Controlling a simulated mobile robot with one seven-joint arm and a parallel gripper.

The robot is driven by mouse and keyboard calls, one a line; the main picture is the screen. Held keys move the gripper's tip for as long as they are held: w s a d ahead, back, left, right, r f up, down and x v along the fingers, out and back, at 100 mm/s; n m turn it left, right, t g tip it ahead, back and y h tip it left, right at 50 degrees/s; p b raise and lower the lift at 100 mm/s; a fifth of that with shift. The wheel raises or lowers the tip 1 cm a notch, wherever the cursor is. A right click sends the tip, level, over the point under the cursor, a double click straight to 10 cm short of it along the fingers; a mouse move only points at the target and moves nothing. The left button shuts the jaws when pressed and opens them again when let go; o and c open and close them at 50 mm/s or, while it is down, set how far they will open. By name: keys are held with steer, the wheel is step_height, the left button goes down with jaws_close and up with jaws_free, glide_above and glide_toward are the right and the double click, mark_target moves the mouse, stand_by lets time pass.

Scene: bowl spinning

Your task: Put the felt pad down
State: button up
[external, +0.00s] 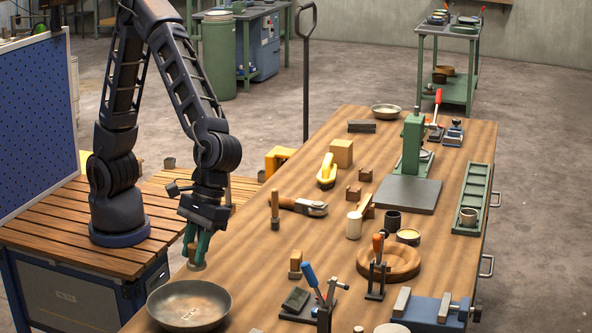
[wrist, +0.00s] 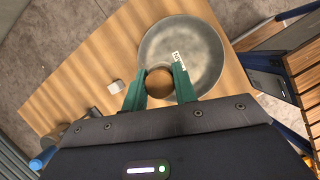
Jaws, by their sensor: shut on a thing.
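My gripper (external: 198,250) has green fingers pointing down, and they are shut on the felt pad (external: 196,266). The pad shows as a wooden knob with a pale grey disc at its lower end. In the wrist view the round brown top of the pad (wrist: 160,82) sits between the two fingertips (wrist: 160,88). A wide grey metal bowl (external: 215,295) with a small white label stands at the near left end of the wooden bench. The gripper and pad are above the bowl's far rim. In the wrist view the bowl (wrist: 205,48) lies behind the pad. The pad's underside is hidden there.
A small upright wooden block (external: 295,265) stands right of the bowl. Bench top between them is bare.

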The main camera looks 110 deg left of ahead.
step_height(320, 180, down, 14)
steer(key=shift+r, duration=0.2)
stand_by(0.4)
steer(key=shift+f, duration=0.15)
steer(key=o, duration=1)
steer(key=shift+c, duration=0.2)
